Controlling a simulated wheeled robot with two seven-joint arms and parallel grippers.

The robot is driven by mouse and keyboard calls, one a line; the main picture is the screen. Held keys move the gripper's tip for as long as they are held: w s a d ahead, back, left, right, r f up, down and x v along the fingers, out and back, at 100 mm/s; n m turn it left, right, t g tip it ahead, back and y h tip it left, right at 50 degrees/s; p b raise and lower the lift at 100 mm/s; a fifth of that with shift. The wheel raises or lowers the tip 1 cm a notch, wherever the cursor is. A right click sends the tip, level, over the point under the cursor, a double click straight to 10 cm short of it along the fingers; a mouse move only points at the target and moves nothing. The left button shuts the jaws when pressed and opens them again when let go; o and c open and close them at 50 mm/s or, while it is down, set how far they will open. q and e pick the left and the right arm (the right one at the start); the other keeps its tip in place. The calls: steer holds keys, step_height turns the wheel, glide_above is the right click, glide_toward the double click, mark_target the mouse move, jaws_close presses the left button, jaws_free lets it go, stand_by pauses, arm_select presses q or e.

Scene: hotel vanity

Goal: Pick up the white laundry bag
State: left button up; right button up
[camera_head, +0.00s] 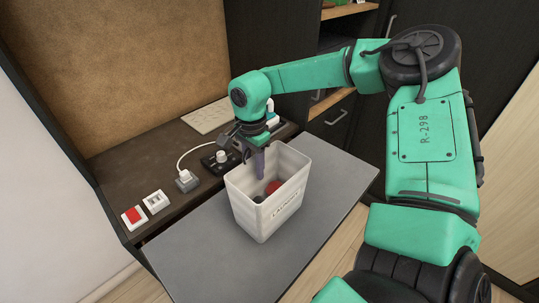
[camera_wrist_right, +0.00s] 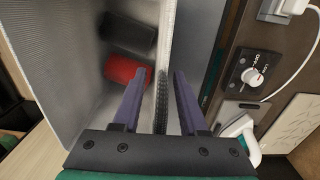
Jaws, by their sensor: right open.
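The white laundry bag (camera_head: 262,216) is an open-topped, box-like container with "LAUNDRY" lettering on its front. It stands upright on the grey surface in the head view. My right gripper (camera_head: 258,165) is at the bag's far left rim. In the right wrist view, my open right gripper (camera_wrist_right: 158,75) has its two purple fingers on either side of the bag's thin wall (camera_wrist_right: 167,30), one finger inside and one outside. A red object (camera_wrist_right: 127,70) and a dark object (camera_wrist_right: 130,34) lie inside the bag. My left gripper is not in view.
The bag stands on a grey board (camera_head: 195,255). Behind it, a dark counter (camera_head: 120,170) holds a black dial panel (camera_head: 221,160), a plug with a white cable (camera_head: 186,180), red and white switches (camera_head: 135,216) and a white flat panel (camera_head: 208,116). The grey board's front left is clear.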

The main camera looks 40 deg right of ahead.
steer(key=shift+a+r, duration=0.1)
jaws_close()
stand_by(1.2)
